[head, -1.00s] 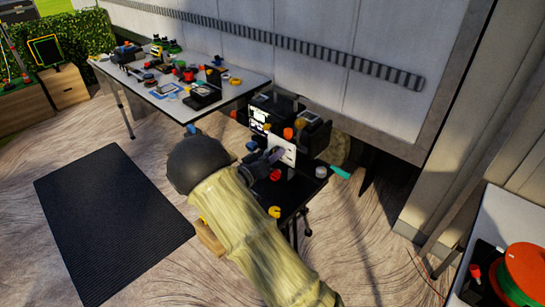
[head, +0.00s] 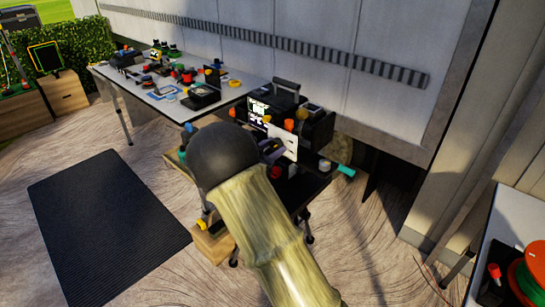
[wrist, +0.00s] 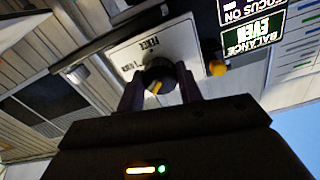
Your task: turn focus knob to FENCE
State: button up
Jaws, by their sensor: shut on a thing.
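The focus knob (wrist: 158,74) is round and black with a yellow pointer mark, set on a white plate (wrist: 125,57). The plate also shows in the head view (head: 284,142) on the cart. The word FENCE is printed on the plate above the knob in the wrist view, and a smaller label sits to its left. The yellow mark is at the knob's lower side, towards my gripper. My gripper (wrist: 160,92) is shut on the knob, one dark purple finger on each side. In the head view my gripper (head: 271,151) is at the plate and the knob is hidden.
A screen (wrist: 250,30) reads FOCUS ON and BALANCE EVEN. An orange knob (wrist: 217,67) sits right beside the plate. The cart's black shelf (head: 312,185) holds small items, including a teal-handled thing (head: 346,171). A cluttered table (head: 235,92) stands behind left.

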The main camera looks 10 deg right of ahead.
jog(key=m+b, duration=0.3)
jog(key=b, duration=0.1)
jog(key=shift+f+m, duration=0.35)
jog(key=shift+m, duration=0.05)
jog(key=m+b, duration=0.3)
jog(key=b, duration=0.2)
jog(key=m+b, duration=0.3)
jog(key=shift+r+m+b, duration=0.25)
jog(key=shift+m+b, duration=0.95)
jog(key=shift+b, duration=0.2)
jog(key=o, duration=1)
jog(key=shift+r, duration=0.1)
jog(key=shift+a, duration=0.1)
